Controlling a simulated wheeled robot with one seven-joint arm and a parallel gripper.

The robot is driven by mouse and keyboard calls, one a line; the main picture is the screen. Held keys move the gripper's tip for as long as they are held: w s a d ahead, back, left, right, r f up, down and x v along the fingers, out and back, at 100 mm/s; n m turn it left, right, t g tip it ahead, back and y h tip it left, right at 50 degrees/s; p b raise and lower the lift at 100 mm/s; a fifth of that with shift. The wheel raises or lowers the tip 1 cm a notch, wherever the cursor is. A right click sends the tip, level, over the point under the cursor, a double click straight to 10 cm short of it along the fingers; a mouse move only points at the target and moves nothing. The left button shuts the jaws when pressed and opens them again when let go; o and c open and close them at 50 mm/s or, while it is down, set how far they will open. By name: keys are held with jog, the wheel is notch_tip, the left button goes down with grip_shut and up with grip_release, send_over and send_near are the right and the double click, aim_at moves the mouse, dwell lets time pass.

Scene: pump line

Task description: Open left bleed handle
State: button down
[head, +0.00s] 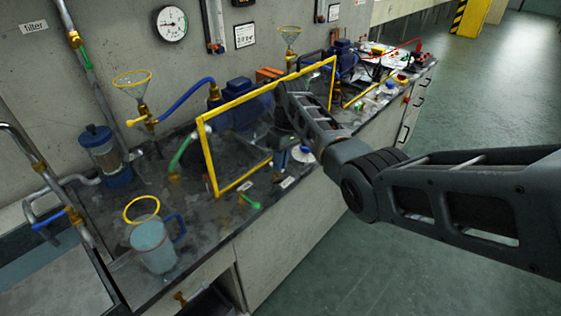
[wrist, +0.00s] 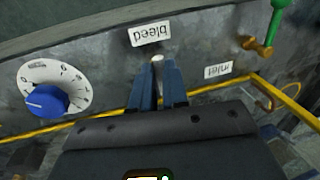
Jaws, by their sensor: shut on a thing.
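In the wrist view my gripper (wrist: 158,72) has its two blue-grey fingers close together, shut on a small part. Only a pale rounded tip of this bleed handle (wrist: 157,58) shows between the fingertips; the rest is hidden by the fingers. The bleed label (wrist: 151,30), upside down in this view, lies just beyond the tip. It also shows in the head view (head: 290,183). I cannot tell the handle's angle.
A yellow frame (head: 203,152) stands around the pump (head: 245,109) beside my arm. A dial with a blue knob (wrist: 46,100) is left of the fingers in the wrist view. The inlet label (wrist: 218,70) and a green-handled valve (wrist: 276,22) are right. A jug (head: 154,246) stands at the near end.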

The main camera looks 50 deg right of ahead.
jog(key=c, duration=1.1)
grip_release()
jog(key=shift+c, duration=0.2)
notch_tip(320, 180, up, 8)
jog(key=d, duration=0.1)
jog(key=shift+d+f+b, duration=0.15)
jog(key=shift+d+b, duration=0.1)
jog(key=shift+b, duration=0.15)
